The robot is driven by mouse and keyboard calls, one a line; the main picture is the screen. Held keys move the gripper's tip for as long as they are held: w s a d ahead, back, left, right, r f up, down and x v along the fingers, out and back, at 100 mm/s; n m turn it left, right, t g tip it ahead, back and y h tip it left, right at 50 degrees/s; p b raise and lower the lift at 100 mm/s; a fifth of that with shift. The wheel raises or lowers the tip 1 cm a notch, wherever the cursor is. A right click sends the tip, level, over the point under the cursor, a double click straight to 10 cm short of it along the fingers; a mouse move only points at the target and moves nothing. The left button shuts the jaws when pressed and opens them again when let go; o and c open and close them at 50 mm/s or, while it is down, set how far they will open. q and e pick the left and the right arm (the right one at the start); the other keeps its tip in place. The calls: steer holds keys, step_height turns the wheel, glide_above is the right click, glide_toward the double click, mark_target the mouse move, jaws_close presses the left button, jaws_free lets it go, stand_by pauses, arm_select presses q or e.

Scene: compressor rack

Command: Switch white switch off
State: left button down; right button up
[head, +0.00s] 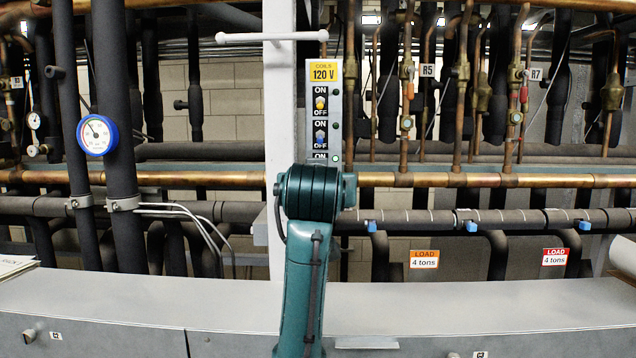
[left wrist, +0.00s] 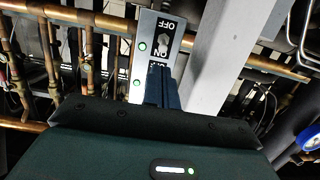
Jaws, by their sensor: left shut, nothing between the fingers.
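A grey switch panel (head: 323,110) labelled 120 V is mounted on the white post. In the head view it shows a yellow switch (head: 320,103) and a blue switch (head: 320,138); my own arm hides the part below. In the left wrist view the panel is upside down, and a pale, whitish switch (left wrist: 163,38) sits between OFF and ON labels. I cannot tell its lever position for sure. My left gripper (left wrist: 160,80) is shut and empty, in front of the panel just beside the ON label. Contact cannot be judged. My right gripper is not in view.
The white post (head: 277,120) stands beside the panel, with a white bar at its top. Copper pipes (head: 440,180) cross behind. A blue-rimmed gauge (head: 97,135) hangs at left. A grey ledge (head: 470,300) runs along the front. A green lamp (left wrist: 142,46) is lit on the panel.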

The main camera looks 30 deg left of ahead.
arm_select(q)
steer(key=x, duration=0.4)
steer(key=shift+p, duration=0.3)
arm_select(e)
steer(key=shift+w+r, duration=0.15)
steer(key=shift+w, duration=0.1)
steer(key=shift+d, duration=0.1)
